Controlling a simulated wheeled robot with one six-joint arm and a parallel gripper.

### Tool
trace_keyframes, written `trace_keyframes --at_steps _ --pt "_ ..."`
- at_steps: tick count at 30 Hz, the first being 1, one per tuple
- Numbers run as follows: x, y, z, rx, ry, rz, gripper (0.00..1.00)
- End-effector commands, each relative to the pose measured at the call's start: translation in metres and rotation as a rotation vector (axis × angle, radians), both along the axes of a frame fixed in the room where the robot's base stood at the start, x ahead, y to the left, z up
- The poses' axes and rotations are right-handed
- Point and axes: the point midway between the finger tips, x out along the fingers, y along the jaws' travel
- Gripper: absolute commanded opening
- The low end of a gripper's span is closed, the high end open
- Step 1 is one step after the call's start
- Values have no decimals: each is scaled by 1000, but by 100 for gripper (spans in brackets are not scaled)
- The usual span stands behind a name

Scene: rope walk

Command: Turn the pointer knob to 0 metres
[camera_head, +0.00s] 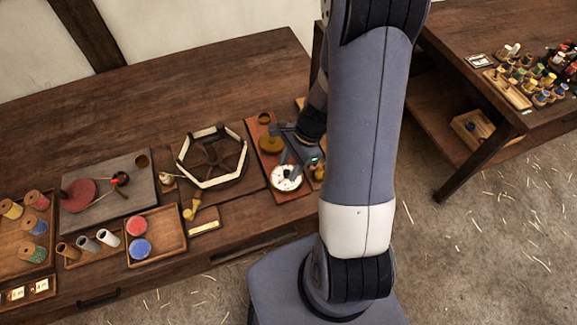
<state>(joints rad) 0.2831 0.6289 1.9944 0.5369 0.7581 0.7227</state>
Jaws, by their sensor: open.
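A round white dial (286,178) with dark marks sits on a reddish-brown board (265,160) on the workbench. Its pointer knob is small and mostly hidden by my gripper, so I cannot read where it points. My gripper (291,168) is over the dial, with its fingers at the dial's upper part. It is open. I cannot tell whether the fingers touch the knob. A brass, round-topped part (271,140) stands on the same board behind the dial.
A hexagonal wooden reel (212,157) lies left of the board. Further left are a grey slab (108,192), a tray with red and blue discs (156,235) and thread spools (34,225). My arm hides the bench's right end. A second table (500,60) stands at right.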

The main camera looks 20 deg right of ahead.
Motion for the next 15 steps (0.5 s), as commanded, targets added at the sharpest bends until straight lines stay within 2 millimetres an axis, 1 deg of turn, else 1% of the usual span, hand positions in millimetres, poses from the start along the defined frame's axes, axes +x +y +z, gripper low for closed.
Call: trace_keyframes --at_steps 1,5,13,14,15 --pt "-1 2 -4 0 2 1 40" --pt "-1 4 -10 0 1 1 40" --pt "-1 4 -11 -1 -1 1 40" --pt "-1 4 -11 -1 -1 1 39" --pt "-1 4 -11 -1 -1 1 36"
